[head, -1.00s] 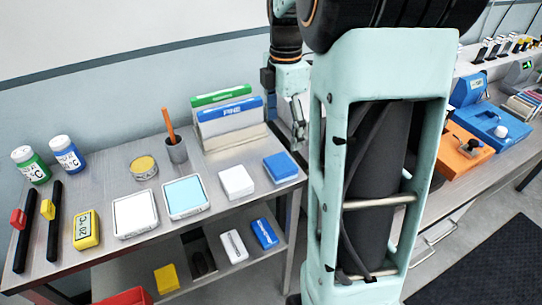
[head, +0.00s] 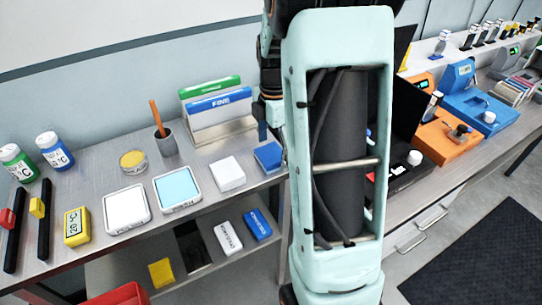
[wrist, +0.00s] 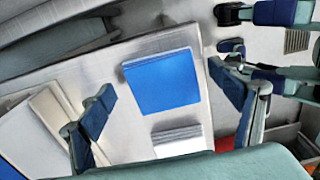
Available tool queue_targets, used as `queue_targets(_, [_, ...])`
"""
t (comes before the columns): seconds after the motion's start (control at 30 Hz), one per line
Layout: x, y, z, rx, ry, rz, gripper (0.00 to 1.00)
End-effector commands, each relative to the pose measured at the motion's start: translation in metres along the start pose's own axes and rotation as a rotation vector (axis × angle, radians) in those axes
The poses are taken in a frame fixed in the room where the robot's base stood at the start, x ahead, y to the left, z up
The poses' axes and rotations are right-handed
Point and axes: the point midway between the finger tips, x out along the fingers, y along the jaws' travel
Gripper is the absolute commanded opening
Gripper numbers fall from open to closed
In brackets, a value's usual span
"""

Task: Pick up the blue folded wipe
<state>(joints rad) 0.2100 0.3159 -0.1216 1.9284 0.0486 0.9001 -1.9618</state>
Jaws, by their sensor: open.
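The blue folded wipe (head: 268,156) lies flat near the right end of the steel table's top, beside a white folded wipe (head: 227,174). In the wrist view the blue wipe (wrist: 160,84) shows as a flat blue square between my fingers, with clear space on both sides. My gripper (wrist: 161,80) is open and empty, one finger to the left of the wipe and one to the right. In the head view my gripper (head: 268,112) is partly hidden by my own arm, near the wipe. The height between fingers and wipe is hard to tell.
Green and blue labelled boxes (head: 217,104) stand behind the wipes. A pen cup (head: 165,142), a yellow-lidded tin (head: 133,161) and square trays (head: 177,188) stand further left. Labelled packs (head: 228,238) lie on the lower shelf. A bench with an orange device (head: 447,140) is to the right.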

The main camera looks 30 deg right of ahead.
Motion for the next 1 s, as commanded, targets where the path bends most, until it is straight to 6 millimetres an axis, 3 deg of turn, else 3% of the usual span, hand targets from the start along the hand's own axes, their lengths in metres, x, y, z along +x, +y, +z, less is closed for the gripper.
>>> queue_targets(0.13, [0.000, 0.000, 0.000, 0.000, 0.000, 0.000, 0.83])
queue_targets(0.5, [-0.001, 0.000, 0.000, 0.000, 0.000, 0.000, 0.44])
queue_targets(1.0, [-0.014, 0.003, -0.005, 0.001, -0.001, 0.001, 0.43])
